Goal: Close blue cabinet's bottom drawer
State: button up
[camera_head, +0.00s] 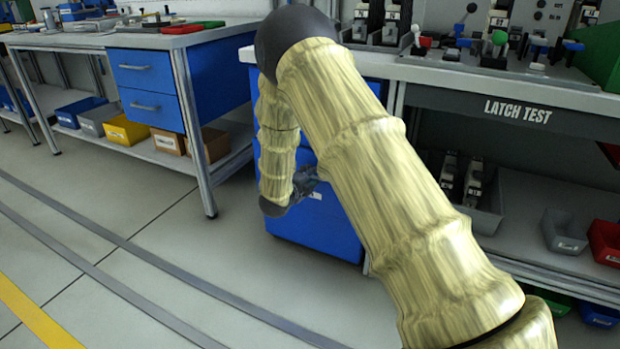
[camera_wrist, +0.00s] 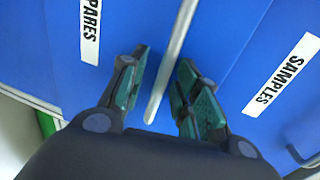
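The blue cabinet (camera_head: 318,228) stands under the bench's left end in the head view, partly hidden by my arm. Its lower blue front carries a small white label. My gripper (camera_head: 305,182) is in front of that front, small and partly covered. In the wrist view my gripper (camera_wrist: 160,95) is open, with its two green-padded fingers on either side of a pale grey bar, apparently a drawer handle (camera_wrist: 173,62). Contact is not clear. A blue front with a label ending "PARES" (camera_wrist: 90,30) is left, one labelled "SAMPLES" (camera_wrist: 284,74) right. How far the bottom drawer stands out is unclear.
The bench (camera_head: 530,92) marked "LATCH TEST" is at right, with grey and red bins (camera_head: 605,243) on its lower shelf. Another bench with blue drawers (camera_head: 145,75) stands at left. The floor (camera_head: 150,220) in front is clear.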

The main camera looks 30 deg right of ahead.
grip_shut()
jog(key=shift+w+d+r+p, duration=0.15)
jog(key=shift+w+d+p, duration=0.3)
jog(key=shift+w+d, duration=0.4)
jog(key=shift+s+d, duration=0.1)
jog(key=shift+d, duration=0.05)
grip_release()
jog(key=v, duration=1.2)
